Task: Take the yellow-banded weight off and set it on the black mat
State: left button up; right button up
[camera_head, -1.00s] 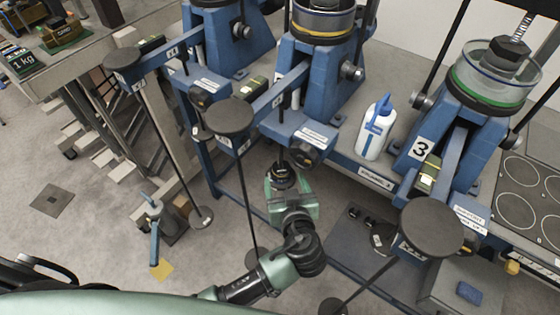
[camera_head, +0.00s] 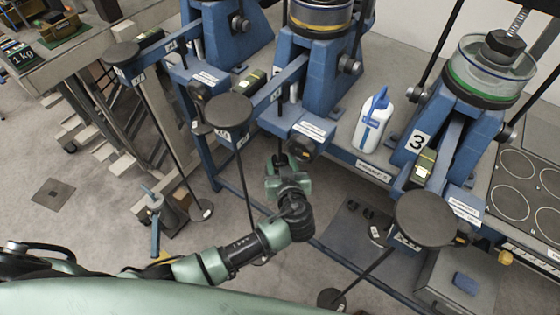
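My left gripper (camera_head: 283,160) reaches in from the lower left, under the beam of the middle blue lever frame (camera_head: 325,75). Its fingers are small, dark and partly hidden by its own green body, so I cannot tell whether they hold anything. No weight with a yellow band can be made out clearly. The middle frame carries a round cell with a yellow ring (camera_head: 318,20) on top. A black mat (camera_head: 515,185) with pale circle outlines lies on the bench at the right. My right gripper is not in view.
Dark round discs (camera_head: 228,110) (camera_head: 425,218) on rods stand in front of the frames, close to my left arm. A white and blue bottle (camera_head: 373,122) stands on the bench. Frame 3 (camera_head: 440,145) stands left of the mat. Open floor lies at lower left.

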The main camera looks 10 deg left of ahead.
aim_at(282, 156)
pick_arm(q)
jog(key=shift+c, duration=0.3)
jog(key=shift+r+p, duration=0.3)
jog(key=shift+r, duration=0.2)
jog(key=r+p, duration=0.2)
jog(key=r, duration=0.1)
jog(key=shift+s+d, duration=0.15)
jog(key=shift+s, duration=0.05)
jog(key=s+d+b, duration=0.1)
jog(key=s+d, duration=0.2)
jog(key=s, duration=0.5)
jog(key=s+d, duration=0.3)
jog(key=s, duration=0.5)
jog(key=shift+d+b, duration=0.35)
jog(key=shift+b, duration=0.05)
jog(key=shift+s+r, duration=0.1)
jog(key=shift+r, duration=0.1)
